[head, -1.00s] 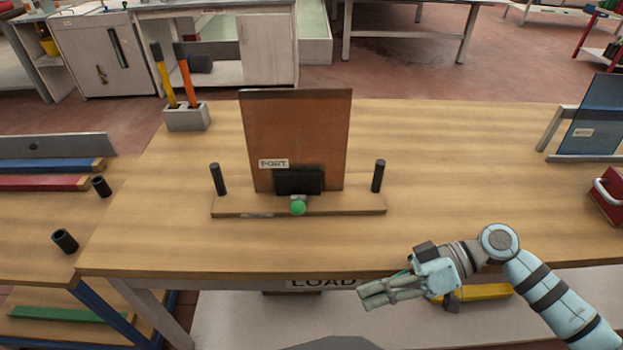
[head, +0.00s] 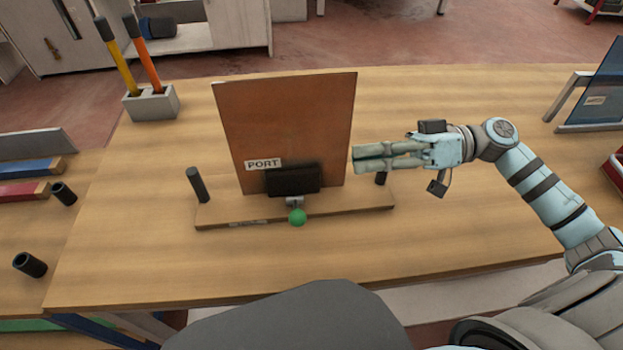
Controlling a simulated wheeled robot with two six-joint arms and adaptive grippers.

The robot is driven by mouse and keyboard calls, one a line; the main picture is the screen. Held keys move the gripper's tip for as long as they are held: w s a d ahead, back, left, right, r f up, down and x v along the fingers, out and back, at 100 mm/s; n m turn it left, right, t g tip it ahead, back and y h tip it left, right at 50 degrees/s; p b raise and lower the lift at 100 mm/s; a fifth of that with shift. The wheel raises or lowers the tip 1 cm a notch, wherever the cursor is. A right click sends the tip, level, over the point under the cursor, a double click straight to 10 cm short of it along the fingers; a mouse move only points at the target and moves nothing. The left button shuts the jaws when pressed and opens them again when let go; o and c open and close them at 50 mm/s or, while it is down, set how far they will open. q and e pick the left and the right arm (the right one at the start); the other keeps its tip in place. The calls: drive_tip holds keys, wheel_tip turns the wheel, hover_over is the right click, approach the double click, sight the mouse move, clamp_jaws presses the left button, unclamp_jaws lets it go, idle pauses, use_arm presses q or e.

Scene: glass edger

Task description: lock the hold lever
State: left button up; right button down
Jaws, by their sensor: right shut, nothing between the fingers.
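The hold lever shows as a green ball knob (head: 297,217) on a short grey stem, at the front of a wooden base (head: 345,205). Behind it a black clamp block (head: 292,180) sits against the foot of an upright brown panel (head: 290,120) with a PORT label (head: 263,164). My right gripper (head: 356,159) is shut and empty, pointing left, beside the panel's right edge and up and right of the knob. It partly hides the right black post (head: 381,179). My left gripper is not in view.
A left black post (head: 197,185) stands on the base. A grey block with yellow and orange handled tools (head: 152,104) is at the back left. A blue glass pane (head: 603,90) stands at the right. The table front is clear.

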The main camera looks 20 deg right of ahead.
sight(296, 212)
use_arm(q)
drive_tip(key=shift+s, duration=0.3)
use_arm(e)
drive_tip(key=a+f, duration=0.3)
drive_tip(key=a, duration=0.6)
drive_tip(key=shift+s+a+f, duration=0.2)
drive_tip(key=shift+s, duration=0.1)
